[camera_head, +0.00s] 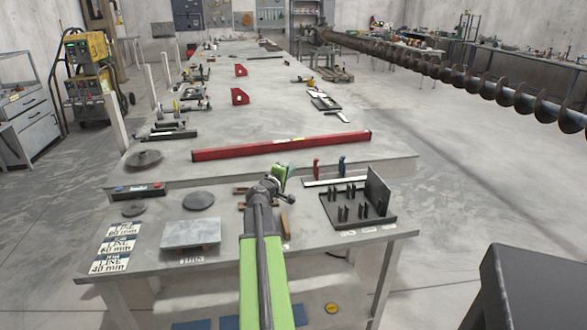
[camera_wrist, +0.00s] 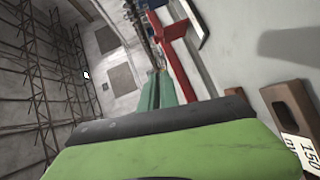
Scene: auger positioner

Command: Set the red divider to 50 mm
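A small red divider (camera_head: 317,167) stands upright near the left part of a white strip (camera_head: 335,181) on the bench. A blue divider (camera_head: 342,163) stands on the same strip, to its right. My gripper (camera_head: 284,172), with green fingers, is left of the red divider, apart from it in the head view. The fingertips are too small to show a gap. The strip's markings are unreadable.
A long red bar (camera_head: 282,146) lies behind. A brown block labelled 150 mm (camera_wrist: 290,112) is close on the right in the wrist view. A grey plate (camera_head: 190,232) is at left.

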